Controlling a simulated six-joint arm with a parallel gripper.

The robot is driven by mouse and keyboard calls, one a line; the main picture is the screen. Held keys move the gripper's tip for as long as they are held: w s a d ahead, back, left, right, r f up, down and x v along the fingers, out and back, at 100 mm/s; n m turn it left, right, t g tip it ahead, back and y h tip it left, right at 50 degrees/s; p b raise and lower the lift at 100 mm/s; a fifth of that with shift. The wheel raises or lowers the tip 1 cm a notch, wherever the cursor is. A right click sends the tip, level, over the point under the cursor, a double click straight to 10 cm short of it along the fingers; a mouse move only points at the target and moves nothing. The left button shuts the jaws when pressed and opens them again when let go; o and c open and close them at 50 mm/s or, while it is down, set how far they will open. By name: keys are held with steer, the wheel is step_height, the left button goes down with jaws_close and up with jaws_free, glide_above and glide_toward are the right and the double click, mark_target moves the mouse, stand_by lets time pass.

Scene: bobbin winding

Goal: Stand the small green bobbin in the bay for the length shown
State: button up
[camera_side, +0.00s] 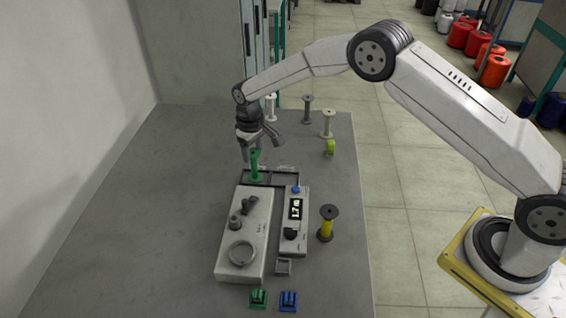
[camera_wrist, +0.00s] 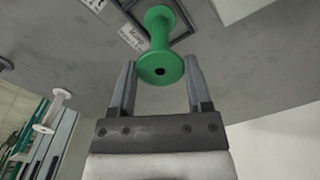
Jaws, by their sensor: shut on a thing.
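My gripper (camera_wrist: 160,75) is shut on the small green bobbin (camera_wrist: 160,42), which sits between its two fingers in the wrist view. In the side view my gripper (camera_side: 256,142) is above the bobbin (camera_side: 255,166). The bobbin is upright at the left bay of a dark bay tray (camera_side: 285,186); I cannot tell if its base touches the bay floor. Small white labels (camera_side: 286,168) lie behind the tray, too small to read. A lit display (camera_side: 295,208) on a narrow grey unit shows a number that looks like 1.7, not surely legible.
A pale winder box (camera_side: 243,235) and the narrow unit stand in front of the tray. A yellow bobbin (camera_side: 326,224) stands to the right. Other bobbins (camera_side: 327,123) and a lime-green item (camera_side: 330,147) stand behind. Green (camera_side: 258,298) and blue (camera_side: 289,299) pieces lie in front. The table's left is clear.

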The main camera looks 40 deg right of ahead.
steer(key=o, duration=1)
steer(key=shift+o, duration=0.2)
steer(key=shift+r, duration=3.5)
